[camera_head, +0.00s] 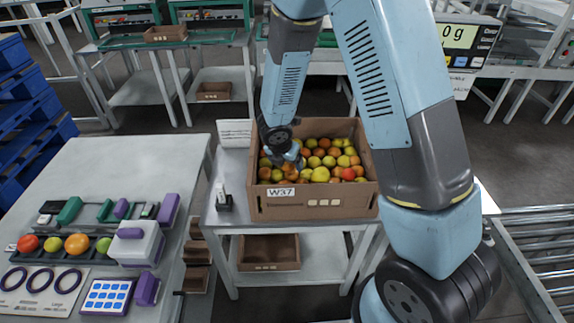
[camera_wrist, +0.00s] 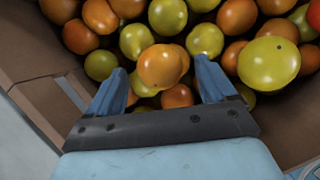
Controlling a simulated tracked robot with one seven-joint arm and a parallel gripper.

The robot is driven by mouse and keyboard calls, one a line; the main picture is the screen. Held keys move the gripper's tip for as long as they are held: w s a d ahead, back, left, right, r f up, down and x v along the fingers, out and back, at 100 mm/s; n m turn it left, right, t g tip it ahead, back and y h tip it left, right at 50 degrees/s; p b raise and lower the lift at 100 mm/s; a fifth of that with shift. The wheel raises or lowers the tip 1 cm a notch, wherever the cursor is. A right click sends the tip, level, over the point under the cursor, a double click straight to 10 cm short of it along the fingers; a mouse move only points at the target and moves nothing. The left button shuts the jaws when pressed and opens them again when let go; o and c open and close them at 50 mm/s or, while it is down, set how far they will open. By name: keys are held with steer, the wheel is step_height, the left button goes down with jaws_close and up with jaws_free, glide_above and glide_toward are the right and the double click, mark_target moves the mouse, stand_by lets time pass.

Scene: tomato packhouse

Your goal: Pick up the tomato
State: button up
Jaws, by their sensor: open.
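A cardboard crate (camera_head: 313,206) marked W37 stands on a grey table and holds many yellow, orange and red tomatoes. My gripper (camera_head: 293,160) is over the left part of the crate, at the tomatoes. In the wrist view my gripper (camera_wrist: 164,88) is open, with its two blue fingers apart. An orange tomato (camera_wrist: 160,66) lies between and just beyond the fingertips. A yellow-green tomato (camera_wrist: 205,40) is by the right fingertip, and a large yellow tomato (camera_wrist: 268,63) lies farther right. I cannot tell whether the fingers touch any tomato.
The crate's cardboard wall (camera_wrist: 35,100) is close on the left in the wrist view. A white table (camera_head: 110,170) at left holds a row of sample fruit and tools. A scale display (camera_head: 459,36) stands at the back right. A roller conveyor (camera_head: 540,245) is at right.

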steer(key=shift+w+d+f, duration=0.1)
steer(key=shift+w+f, duration=0.05)
steer(key=shift+f, duration=0.3)
steer(key=shift+c, duration=0.2)
steer(key=c, duration=0.8)
steer(key=shift+r, duration=0.1)
